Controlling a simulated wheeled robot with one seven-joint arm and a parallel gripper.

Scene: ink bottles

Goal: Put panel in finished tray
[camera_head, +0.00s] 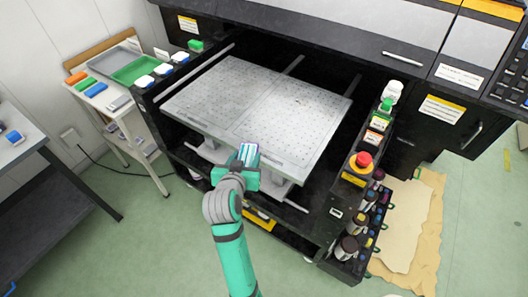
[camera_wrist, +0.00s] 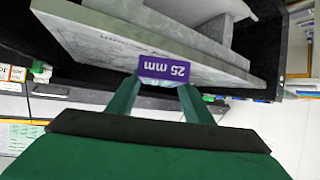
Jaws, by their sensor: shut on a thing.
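My gripper (camera_head: 247,163) is at the front edge of the perforated grey bed (camera_head: 262,105). It is shut on a small purple piece marked "25 mm" (camera_wrist: 163,68), which reads upside down between the green fingers in the wrist view. In the head view only a small purple and white part of this piece (camera_head: 248,153) shows. I cannot tell whether it touches the bed, or whether it is the panel. A green tray (camera_head: 134,71) and a grey tray (camera_head: 108,59) lie on the side table at the far left; I read no "finished" label.
Black machine walls surround the bed. A red emergency button (camera_head: 364,159) and several ink bottles (camera_head: 347,247) stand at the right. Small coloured blocks lie on the side table (camera_head: 105,98). The floor between side table and machine is mostly clear, with a dark cable.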

